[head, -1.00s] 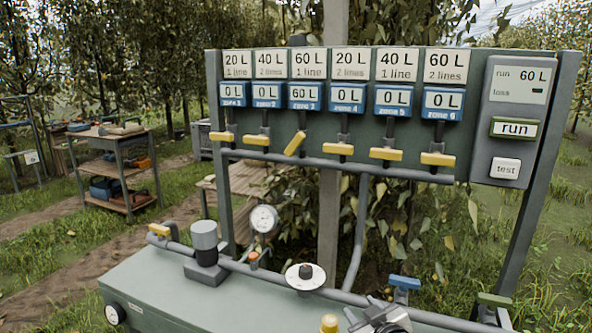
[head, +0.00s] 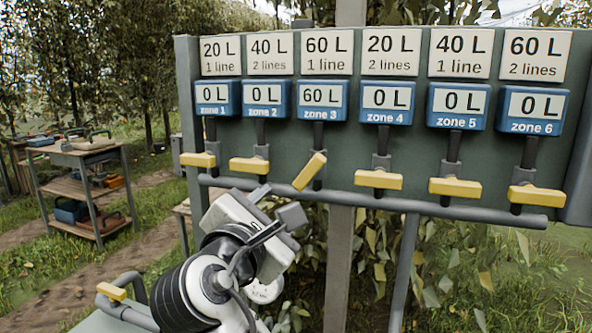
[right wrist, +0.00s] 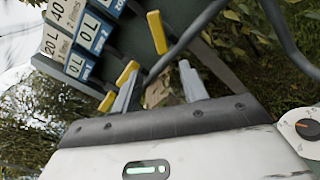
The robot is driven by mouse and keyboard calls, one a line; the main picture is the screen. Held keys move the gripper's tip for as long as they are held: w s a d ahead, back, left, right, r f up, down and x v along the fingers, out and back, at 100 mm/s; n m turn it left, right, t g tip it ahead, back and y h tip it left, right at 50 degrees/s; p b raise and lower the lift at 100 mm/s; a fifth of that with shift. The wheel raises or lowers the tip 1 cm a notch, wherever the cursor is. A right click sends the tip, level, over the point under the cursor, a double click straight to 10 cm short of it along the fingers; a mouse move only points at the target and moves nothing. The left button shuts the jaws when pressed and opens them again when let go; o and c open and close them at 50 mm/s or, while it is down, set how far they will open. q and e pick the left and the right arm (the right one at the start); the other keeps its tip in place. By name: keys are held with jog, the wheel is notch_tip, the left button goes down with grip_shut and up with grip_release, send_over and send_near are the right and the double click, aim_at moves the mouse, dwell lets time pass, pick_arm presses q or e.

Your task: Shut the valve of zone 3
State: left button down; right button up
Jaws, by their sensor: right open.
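The zone 3 valve has a yellow handle (head: 309,171) that stands tilted, while the other handles lie level. The blue zone 3 display (head: 320,98) above it reads 60 L. My right gripper (head: 275,203) is open and empty, below and left of that handle and apart from it. In the right wrist view, the zone 3 handle (right wrist: 157,32) shows beyond the open jaws (right wrist: 160,85). My left gripper is not in view.
The zone 2 handle (head: 249,165) and zone 4 handle (head: 378,180) flank the zone 3 valve. A grey pipe (head: 440,209) runs under the valves. A wooden cart (head: 85,185) stands at the left. A white dial (right wrist: 308,128) shows in the right wrist view.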

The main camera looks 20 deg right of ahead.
aim_at(307, 175)
jog(key=x, duration=0.4)
jog(key=p+x, duration=0.1)
jog(key=x, duration=0.4)
jog(key=d+r+p+x, duration=0.1)
jog(key=x, duration=0.4)
jog(key=shift+s, duration=0.25)
jog(key=shift+w+d+f, duration=0.1)
jog(key=shift+w+d, duration=0.15)
jog(key=shift+w, duration=0.2)
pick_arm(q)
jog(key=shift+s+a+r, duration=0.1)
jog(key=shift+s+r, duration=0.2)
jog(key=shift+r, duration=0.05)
pick_arm(e)
jog(key=c, duration=0.8)
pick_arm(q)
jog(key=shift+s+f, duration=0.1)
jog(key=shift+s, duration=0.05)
pick_arm(e)
grip_shut()
